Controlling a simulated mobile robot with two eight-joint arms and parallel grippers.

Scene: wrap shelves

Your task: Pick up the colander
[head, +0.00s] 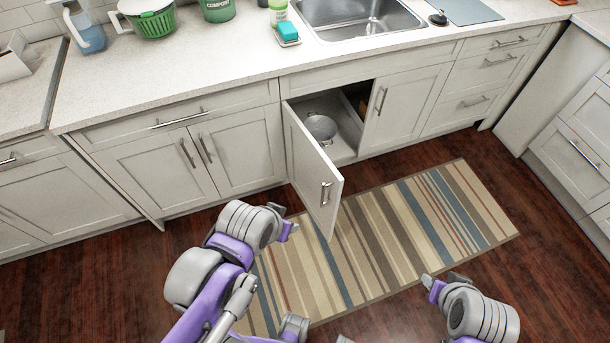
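A grey metal colander (321,127) with a handle sits inside the open cabinet under the sink, near its front left. The left cabinet door (312,175) stands open and swings out toward me. My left gripper (291,229) is in front of and to the left of the open door, above the floor and rug edge, apart from the colander. My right gripper (430,282) is low on the right, over the rug's near edge, far from the colander. The fingers of both are too small and turned to show whether they are open.
A striped rug (390,240) lies before the cabinets. The right sink cabinet door (402,107) is shut. On the counter (200,69) are a green-and-white salad spinner (152,20), a green compost bin (217,9), a teal sponge (287,31) and the sink (360,22).

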